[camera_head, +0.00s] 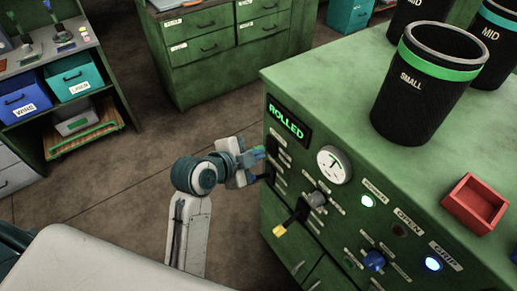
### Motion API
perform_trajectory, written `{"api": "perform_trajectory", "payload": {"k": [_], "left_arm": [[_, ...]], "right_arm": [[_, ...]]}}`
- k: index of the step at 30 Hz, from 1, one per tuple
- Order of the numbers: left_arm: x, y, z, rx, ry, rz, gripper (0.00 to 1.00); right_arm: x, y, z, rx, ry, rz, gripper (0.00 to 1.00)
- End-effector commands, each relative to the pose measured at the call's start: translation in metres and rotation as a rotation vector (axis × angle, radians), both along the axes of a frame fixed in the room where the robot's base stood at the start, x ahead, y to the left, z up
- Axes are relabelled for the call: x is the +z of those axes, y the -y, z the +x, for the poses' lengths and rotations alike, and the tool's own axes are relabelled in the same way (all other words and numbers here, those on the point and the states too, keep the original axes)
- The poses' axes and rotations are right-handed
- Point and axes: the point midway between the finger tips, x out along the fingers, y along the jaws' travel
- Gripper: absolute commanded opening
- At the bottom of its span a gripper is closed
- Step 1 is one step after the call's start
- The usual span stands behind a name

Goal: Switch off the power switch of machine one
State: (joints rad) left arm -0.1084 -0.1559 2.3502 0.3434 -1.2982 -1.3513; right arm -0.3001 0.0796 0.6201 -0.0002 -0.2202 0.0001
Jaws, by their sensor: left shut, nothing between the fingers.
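The green machine (350,90) stands at the right with a control panel on its front. A lever with a yellow tip (279,230), a grey knob (316,199) and a blue knob (374,260) sit lower. A dark slotted strip with small labels runs down the panel's left side, partly behind my left gripper (259,157). That gripper is shut and empty, its tips at or very near the strip; contact is unclear. I cannot read which control is the power switch. My right gripper is out of view.
A lit ROLLED display (287,121), a round gauge (333,165), a dark OPEN light (399,229) and a lit GRIP light (432,263) share the panel. A black SMALL bin (420,95) and red tray (474,204) stand on top. Open floor lies left of the machine.

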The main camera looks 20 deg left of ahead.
Motion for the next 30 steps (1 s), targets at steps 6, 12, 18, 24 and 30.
{"api": "perform_trajectory", "payload": {"k": [6, 12, 18, 24, 30], "left_arm": [[-0.021, 0.020, 0.038, -0.001, -0.004, -0.001, 0.00], [-0.039, 0.006, 0.047, 0.000, -0.002, 0.006, 0.00], [-0.050, -0.005, 0.051, -0.001, -0.002, 0.003, 0.00], [-0.053, -0.007, 0.052, 0.000, 0.000, -0.001, 0.00], [-0.053, -0.007, 0.051, 0.000, 0.000, 0.000, 0.00]], "right_arm": [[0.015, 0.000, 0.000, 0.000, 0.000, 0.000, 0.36], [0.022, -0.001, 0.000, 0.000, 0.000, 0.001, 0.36], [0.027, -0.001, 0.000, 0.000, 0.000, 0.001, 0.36], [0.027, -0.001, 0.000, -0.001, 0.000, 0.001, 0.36], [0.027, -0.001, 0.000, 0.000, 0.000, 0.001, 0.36]]}}
